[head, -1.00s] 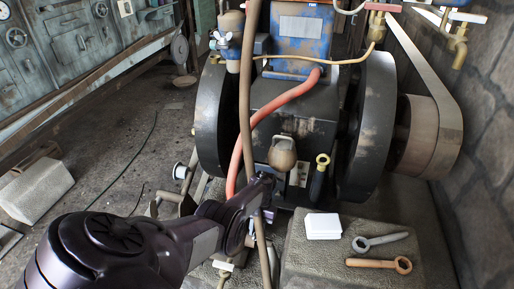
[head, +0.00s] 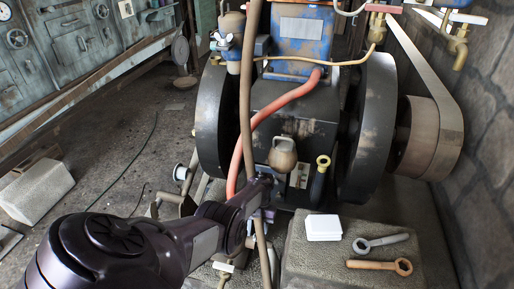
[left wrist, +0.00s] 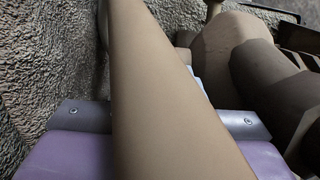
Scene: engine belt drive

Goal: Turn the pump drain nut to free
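In the head view my left arm reaches in from the lower left. Its wrist and gripper end (head: 262,190) are low in front of the engine (head: 290,125), beside a brown hanging hose (head: 246,110). In the left wrist view a wide tan tube (left wrist: 160,100) crosses in front of the purple gripper body (left wrist: 65,150) and hides the fingers, so I cannot see whether they are open, shut or touching anything. I cannot make out the pump drain nut for certain. A small pale fitting (head: 222,266) shows below the wrist. My right gripper is not in view.
A stone block (head: 300,265) at lower right holds a white box (head: 323,227), a grey wrench (head: 380,242) and a brown wrench (head: 380,264). Flywheels (head: 368,130) and a belt (head: 425,75) stand behind. A red hose (head: 262,115) runs down the engine. Floor at left is mostly open.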

